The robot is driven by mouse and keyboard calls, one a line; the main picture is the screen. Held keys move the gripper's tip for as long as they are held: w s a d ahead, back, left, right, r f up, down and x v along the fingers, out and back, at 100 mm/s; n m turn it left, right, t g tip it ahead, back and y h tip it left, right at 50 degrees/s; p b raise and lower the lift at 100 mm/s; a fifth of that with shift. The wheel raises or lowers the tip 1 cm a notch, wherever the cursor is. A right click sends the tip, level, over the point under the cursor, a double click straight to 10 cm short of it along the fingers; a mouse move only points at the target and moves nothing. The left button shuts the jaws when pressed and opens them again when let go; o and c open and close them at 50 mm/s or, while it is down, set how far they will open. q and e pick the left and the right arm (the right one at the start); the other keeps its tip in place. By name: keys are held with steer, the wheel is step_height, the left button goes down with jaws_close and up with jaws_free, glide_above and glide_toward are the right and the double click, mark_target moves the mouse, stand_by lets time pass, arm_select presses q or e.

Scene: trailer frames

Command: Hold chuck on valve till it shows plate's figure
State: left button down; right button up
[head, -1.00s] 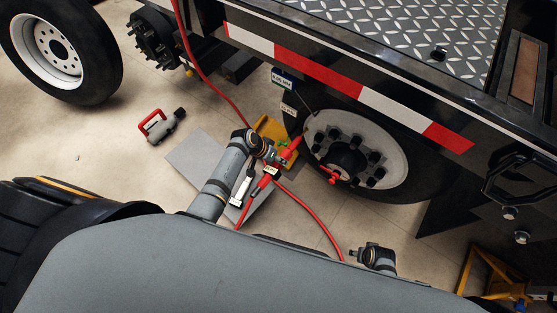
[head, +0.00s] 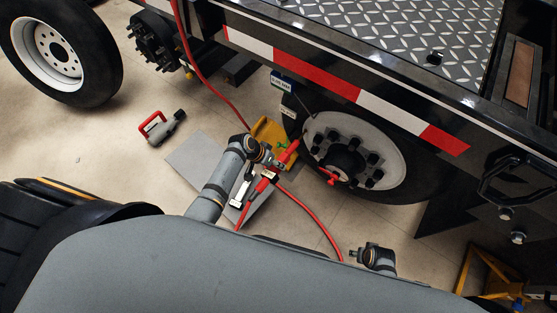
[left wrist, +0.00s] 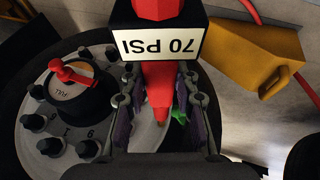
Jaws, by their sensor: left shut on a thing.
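My left gripper (left wrist: 165,110) is shut on a red chuck (left wrist: 157,85), which points toward the wheel (head: 352,135). A white readout (left wrist: 158,46) reads 70 PSI upside down in the left wrist view. In the head view my left gripper (head: 277,160) is low beside the tyre, with the chuck (head: 289,152) angled toward the rim. The valve is hidden, so I cannot tell whether the chuck touches it. A plate (head: 283,82) hangs from the trailer above the wheel; its figure is too small to read. My right gripper (head: 354,254) is small at the lower middle, away from the wheel.
A red hose (head: 318,220) curves over the floor. A yellow chock (head: 265,130) stands by the tyre. A red-handled tool (head: 162,127) lies on open floor at left. A red lever (left wrist: 75,75) sits on the wheel hub. A loose wheel (head: 58,50) stands at upper left.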

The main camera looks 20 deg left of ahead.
mark_target(269, 174)
arm_select(q)
steer(key=shift+s+a+r+p, duration=0.1)
steer(key=shift+s+a+p, duration=0.15)
steer(key=shift+s+p, duration=0.35)
steer(key=shift+s+a+f+p, duration=0.1)
steer(key=shift+s+a+p, duration=0.25)
steer(key=shift+s, duration=0.5)
steer(key=shift+s+a+r+p, duration=0.1)
steer(key=shift+s+a+p, duration=0.1)
steer(key=shift+s+p, duration=0.4)
steer(key=shift+s+a, duration=0.15)
steer(key=shift+s, duration=0.4)
arm_select(e)
step_height(269, 174, up, 4)
steer(key=shift+f, duration=0.2)
arm_select(q)
steer(key=b, duration=0.3)
steer(key=shift+w+f+b, duration=0.3)
steer(key=shift+f, duration=0.05)
steer(key=shift+r, duration=0.3)
arm_select(e)
steer(key=f, duration=0.2)
steer(key=s+f, duration=0.1)
steer(key=f, duration=0.2)
steer(key=shift+s+d+f, duration=0.15)
steer(key=shift+d+f, duration=0.15)
steer(key=shift+f, duration=0.05)
